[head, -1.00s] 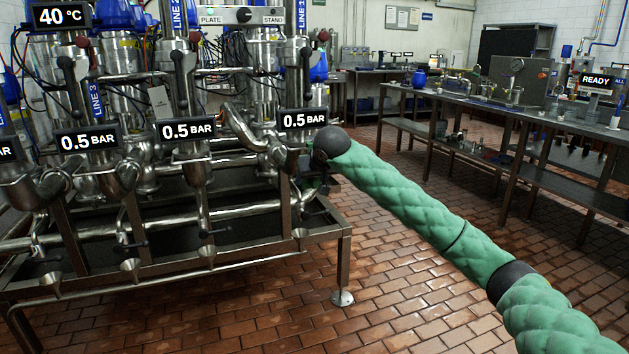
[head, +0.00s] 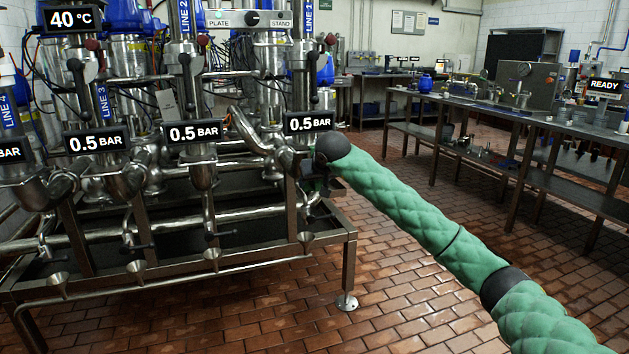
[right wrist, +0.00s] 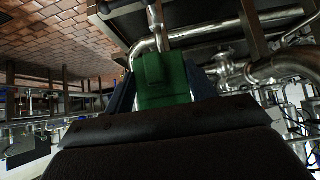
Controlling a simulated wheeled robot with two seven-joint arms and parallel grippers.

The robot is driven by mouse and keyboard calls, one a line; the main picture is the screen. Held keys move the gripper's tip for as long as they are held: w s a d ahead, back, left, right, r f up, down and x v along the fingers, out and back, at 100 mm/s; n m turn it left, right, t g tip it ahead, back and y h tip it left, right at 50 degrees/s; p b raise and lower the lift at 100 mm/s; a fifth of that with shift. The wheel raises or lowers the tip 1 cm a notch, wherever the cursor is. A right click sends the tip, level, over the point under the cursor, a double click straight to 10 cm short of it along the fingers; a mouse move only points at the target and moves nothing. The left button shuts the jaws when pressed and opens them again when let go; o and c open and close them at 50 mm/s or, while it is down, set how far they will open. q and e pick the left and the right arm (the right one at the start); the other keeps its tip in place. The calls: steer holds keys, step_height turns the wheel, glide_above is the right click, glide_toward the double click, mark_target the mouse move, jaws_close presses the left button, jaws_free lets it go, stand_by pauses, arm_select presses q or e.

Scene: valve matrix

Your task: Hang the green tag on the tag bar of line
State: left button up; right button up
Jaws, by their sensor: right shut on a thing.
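The green tag (right wrist: 165,80) shows in the right wrist view, held between the two fingers of my right gripper (right wrist: 163,95). In the head view my right gripper (head: 318,184) is small and dark, below the end of my green arm and beside the LINE 1 pipework. The tag is hardly visible there. In the wrist view, steel pipes and a valve handle (right wrist: 152,14) lie just beyond the tag. I cannot tell which part is the tag bar, or whether the tag touches anything. My left gripper is not in view.
The valve stand (head: 350,262) carries several pipes, valves and 0.5 BAR displays (head: 309,122). Blue labels mark the lines, including LINE 1 (head: 309,18) and LINE 2 (head: 185,18). A long steel bench (head: 470,108) stands at the right, with open tiled floor between.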

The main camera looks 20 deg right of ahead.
steer(key=o, duration=1.2)
